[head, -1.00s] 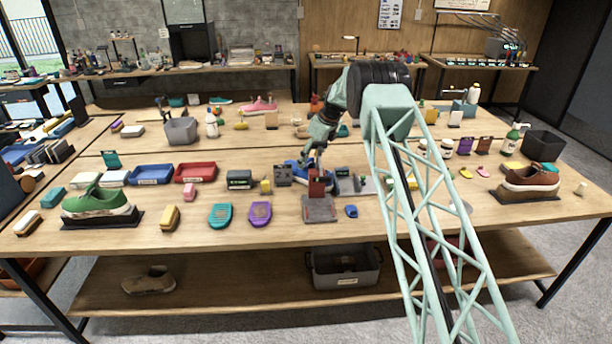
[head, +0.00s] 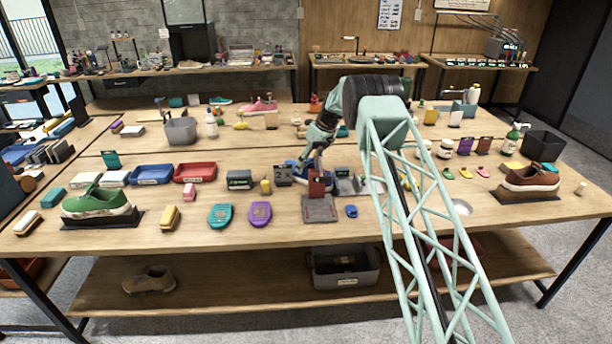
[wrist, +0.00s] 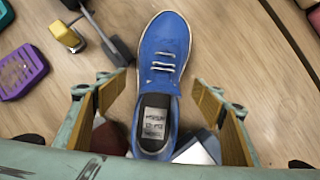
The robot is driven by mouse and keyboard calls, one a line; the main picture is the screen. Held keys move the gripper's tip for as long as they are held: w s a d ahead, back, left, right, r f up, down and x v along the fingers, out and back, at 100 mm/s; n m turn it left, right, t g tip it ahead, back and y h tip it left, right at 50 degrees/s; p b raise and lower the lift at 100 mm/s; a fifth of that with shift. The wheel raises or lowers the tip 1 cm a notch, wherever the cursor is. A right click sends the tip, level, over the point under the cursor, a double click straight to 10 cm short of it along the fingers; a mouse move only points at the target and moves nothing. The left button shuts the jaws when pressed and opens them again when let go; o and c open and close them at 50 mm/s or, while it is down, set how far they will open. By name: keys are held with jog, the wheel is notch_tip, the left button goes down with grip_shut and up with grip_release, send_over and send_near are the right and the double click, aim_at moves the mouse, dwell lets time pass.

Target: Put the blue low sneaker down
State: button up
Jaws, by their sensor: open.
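The blue low sneaker (wrist: 165,60) lies sole down on the wooden table in the wrist view, toe away from me, with white laces and a pale label inside the heel. My gripper (wrist: 160,85) is open, with one finger on each side of the sneaker's heel half. Gaps show between the fingers and the shoe. In the head view my gripper (head: 306,160) is low over the middle of the table. The sneaker is mostly hidden there behind the gripper and nearby items.
A grey box (head: 239,179) and a yellow block (head: 265,186) stand to the left. A purple brush (head: 260,214) lies nearer the front edge. Bare wood shows right of the sneaker.

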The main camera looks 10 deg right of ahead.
jog(key=shift+x, duration=1.4)
jog(key=shift+c, duration=0.3)
jog(key=c, duration=1.1)
jog(key=shift+r, duration=0.1)
jog(key=shift+c, duration=0.2)
notch_tip(320, 180, up, 18)
jog(key=shift+p, duration=0.4)
jog(key=shift+d, duration=0.15)
